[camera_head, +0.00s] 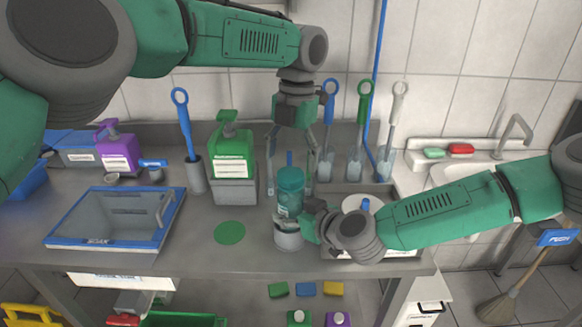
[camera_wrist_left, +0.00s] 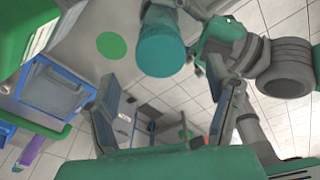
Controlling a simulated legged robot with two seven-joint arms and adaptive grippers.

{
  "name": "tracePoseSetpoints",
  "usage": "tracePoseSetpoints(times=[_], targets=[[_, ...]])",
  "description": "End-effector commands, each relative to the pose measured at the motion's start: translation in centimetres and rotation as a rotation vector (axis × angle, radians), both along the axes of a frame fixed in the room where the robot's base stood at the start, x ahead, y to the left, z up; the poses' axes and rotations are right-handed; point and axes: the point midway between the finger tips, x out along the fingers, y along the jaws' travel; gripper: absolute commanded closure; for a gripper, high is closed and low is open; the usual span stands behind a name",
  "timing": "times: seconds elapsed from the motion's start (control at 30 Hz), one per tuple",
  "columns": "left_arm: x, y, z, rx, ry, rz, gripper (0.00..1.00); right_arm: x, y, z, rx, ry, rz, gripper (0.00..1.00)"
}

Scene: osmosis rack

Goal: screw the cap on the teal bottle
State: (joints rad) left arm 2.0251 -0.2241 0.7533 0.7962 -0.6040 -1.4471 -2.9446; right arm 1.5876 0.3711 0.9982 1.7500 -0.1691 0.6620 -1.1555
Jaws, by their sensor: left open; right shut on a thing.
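The teal bottle (camera_head: 289,204) stands upright near the front of the counter, its lower end at a grey round holder (camera_head: 288,240). A wider teal part shows at its top; I cannot tell whether this is a separate cap. My right gripper (camera_head: 307,226) comes in from the right and is shut on the bottle low down; its fingertips are partly hidden. My left gripper (camera_head: 291,188) points down from above, open, with a finger on each side of the bottle's top. In the left wrist view, the teal cylinder (camera_wrist_left: 163,45) shows beyond the open left fingers (camera_wrist_left: 172,105).
A green jug (camera_head: 231,155) and a blue-handled brush (camera_head: 186,120) stand behind left. Several brushes (camera_head: 364,130) stand behind right. A blue-rimmed tray (camera_head: 115,218) lies left. A flat green disc (camera_head: 230,232) lies beside the holder. The sink (camera_head: 455,180) is at right.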

Motion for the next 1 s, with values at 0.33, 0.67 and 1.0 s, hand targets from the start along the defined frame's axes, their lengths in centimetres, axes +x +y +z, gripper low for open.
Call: tracePoseSetpoints(times=[0.33,0.67,1.0], targets=[[-0.1,-0.1,1.1,-0.001,0.002,-0.002,0.30,0.0,0.0,0.0,0.000,0.000,0.000,1.00],[0.0,0.0,1.4,0.013,-0.025,0.265,0.30,0.0,0.0,0.0,0.001,-0.001,0.000,1.00],[0.0,-0.1,1.9,0.041,-0.087,1.004,0.30,0.0,0.0,0.0,0.001,-0.001,0.000,1.00]])
